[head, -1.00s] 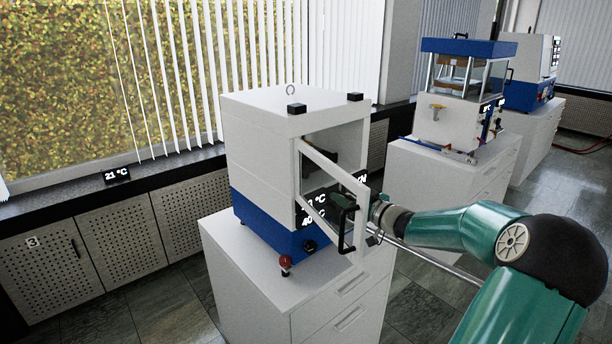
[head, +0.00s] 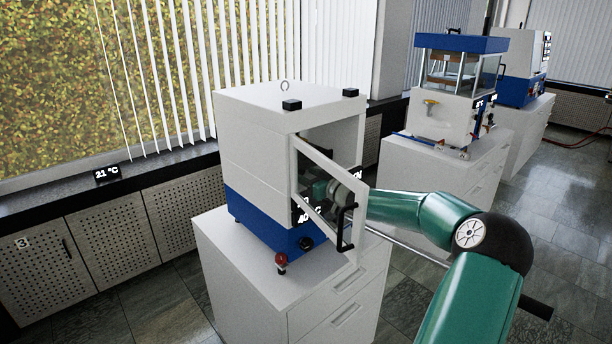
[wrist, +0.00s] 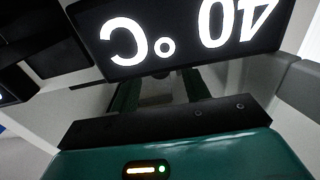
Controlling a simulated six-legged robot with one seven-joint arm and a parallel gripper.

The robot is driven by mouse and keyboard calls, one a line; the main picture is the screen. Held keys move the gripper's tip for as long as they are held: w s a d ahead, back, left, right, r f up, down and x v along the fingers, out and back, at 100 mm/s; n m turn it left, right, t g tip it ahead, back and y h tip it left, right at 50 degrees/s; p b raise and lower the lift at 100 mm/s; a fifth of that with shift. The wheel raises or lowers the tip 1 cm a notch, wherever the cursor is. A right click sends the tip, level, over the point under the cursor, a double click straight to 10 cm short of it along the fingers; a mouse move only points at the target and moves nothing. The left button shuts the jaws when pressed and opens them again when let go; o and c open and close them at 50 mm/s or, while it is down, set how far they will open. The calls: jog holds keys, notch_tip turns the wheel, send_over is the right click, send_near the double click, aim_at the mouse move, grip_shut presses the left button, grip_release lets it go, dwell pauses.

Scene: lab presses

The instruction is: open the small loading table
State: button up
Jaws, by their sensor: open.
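The near press (head: 265,140) is a white and blue box on a white cabinet. Its windowed front door (head: 325,160) stands open and carries a black handle (head: 346,228). My wrist reaches behind the door towards the press opening. My gripper is mostly hidden by the door in the head view. In the wrist view its open, dark green fingers (wrist: 160,88) point under an upside-down display (wrist: 190,35) reading 40 °C. They hold nothing that I can see. I cannot pick out the small loading table in either view.
The cabinet (head: 290,300) bears the press, with a red knob (head: 281,260) at its front corner. A second press (head: 450,100) stands on another cabinet behind, right. The open door is close beside my arm. Tiled floor (head: 560,200) is clear at the right.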

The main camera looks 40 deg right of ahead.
jog(key=shift+w, duration=0.5)
grip_shut()
jog(key=s, duration=2.1)
jog(key=shift+s+d, duration=0.15)
jog(key=shift+d, duration=0.2)
jog(key=shift+s, duration=0.1)
